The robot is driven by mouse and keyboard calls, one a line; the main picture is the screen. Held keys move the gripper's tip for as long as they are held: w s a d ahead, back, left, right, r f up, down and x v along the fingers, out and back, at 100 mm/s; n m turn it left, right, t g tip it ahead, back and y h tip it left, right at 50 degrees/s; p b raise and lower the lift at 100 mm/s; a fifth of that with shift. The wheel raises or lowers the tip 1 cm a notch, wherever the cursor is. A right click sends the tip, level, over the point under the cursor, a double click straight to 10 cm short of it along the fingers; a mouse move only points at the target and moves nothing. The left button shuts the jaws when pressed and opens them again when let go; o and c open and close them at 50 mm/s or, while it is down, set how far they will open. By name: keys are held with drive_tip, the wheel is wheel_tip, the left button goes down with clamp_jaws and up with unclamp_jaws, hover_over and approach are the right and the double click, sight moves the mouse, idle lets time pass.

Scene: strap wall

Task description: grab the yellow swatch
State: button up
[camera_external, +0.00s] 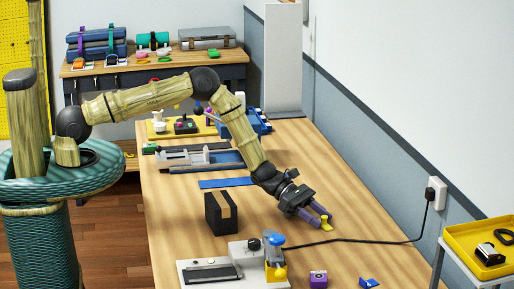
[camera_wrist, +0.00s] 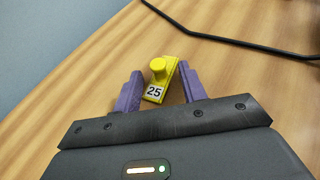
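The yellow swatch (camera_wrist: 164,73) has a round knob and a white label reading 25. It lies on the wooden table, between the two purple fingers of my gripper (camera_wrist: 158,88) in the wrist view. The fingers are spread, one on each side of it.
A black cable (camera_external: 380,241) runs across the table near the swatch to a wall outlet. A black box (camera_external: 221,212) stands to the left. A device with a blue knob (camera_external: 274,240), a purple cube (camera_external: 318,279) and a blue piece (camera_external: 369,283) are nearer the front.

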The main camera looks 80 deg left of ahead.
clamp_jaws()
drive_tip(key=shift+s+f, duration=0.1)
wheel_tip(320, 180, up, 10)
drive_tip(key=b, duration=0.2)
idle(0.4)
idle(0.5)
